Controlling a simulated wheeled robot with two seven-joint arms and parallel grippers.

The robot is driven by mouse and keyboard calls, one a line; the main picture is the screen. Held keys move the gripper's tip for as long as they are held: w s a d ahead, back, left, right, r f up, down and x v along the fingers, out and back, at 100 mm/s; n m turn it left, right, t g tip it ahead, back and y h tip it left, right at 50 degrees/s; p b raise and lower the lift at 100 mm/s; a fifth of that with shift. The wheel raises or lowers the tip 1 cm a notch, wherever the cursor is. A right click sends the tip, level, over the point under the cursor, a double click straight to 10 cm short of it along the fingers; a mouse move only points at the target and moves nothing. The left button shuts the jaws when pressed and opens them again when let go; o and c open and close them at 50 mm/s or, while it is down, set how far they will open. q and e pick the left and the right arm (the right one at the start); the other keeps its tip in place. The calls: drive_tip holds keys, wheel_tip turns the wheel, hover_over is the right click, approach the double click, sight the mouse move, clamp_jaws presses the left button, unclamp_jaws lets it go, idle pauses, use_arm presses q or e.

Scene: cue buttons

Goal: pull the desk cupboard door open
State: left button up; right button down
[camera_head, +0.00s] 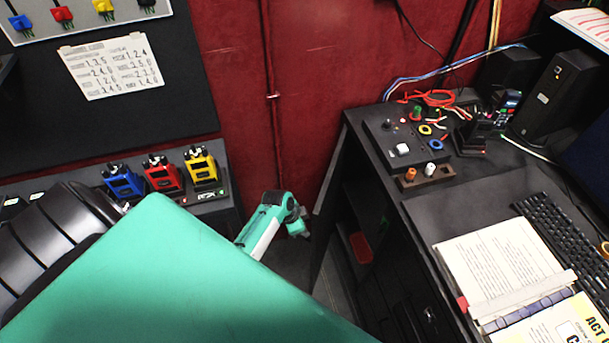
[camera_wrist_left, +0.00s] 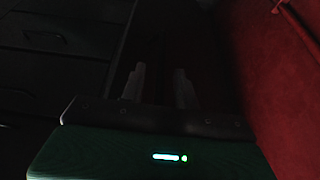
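The desk cupboard door (camera_head: 327,200) stands swung out from the front of the black desk (camera_head: 420,200), its pale top edge slanting toward me. Behind it the cupboard interior shows, with a red object (camera_head: 360,247) inside. My left gripper (camera_head: 298,228) is low, just left of the door's free edge; the head view does not show whether they touch. In the left wrist view its two pale fingers (camera_wrist_left: 160,72) are apart, with only darkness visible between them. The door is hard to make out there. My right gripper is not in view.
A red wall (camera_head: 300,90) closes off the back. Drawers (camera_wrist_left: 45,38) show dark in the left wrist view. A bench (camera_head: 215,210) with blue, red and yellow devices stands left. The desk top holds a keyboard (camera_head: 565,235), an open binder (camera_head: 500,265) and speakers.

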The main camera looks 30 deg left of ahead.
use_arm(q)
drive_tip(key=shift+w+d+f, duration=0.15)
drive_tip(key=shift+w+f, duration=0.05)
drive_tip(key=shift+f, duration=0.35)
drive_tip(key=shift+c, duration=0.2)
clamp_jaws()
drive_tip(key=shift+m+g, duration=0.3)
drive_tip(key=shift+m, duration=0.5)
drive_tip(key=a, duration=0.3)
drive_tip(key=a+b, duration=0.1)
drive_tip(key=shift+s+a, duration=0.25)
drive_tip(key=shift+a, duration=0.15)
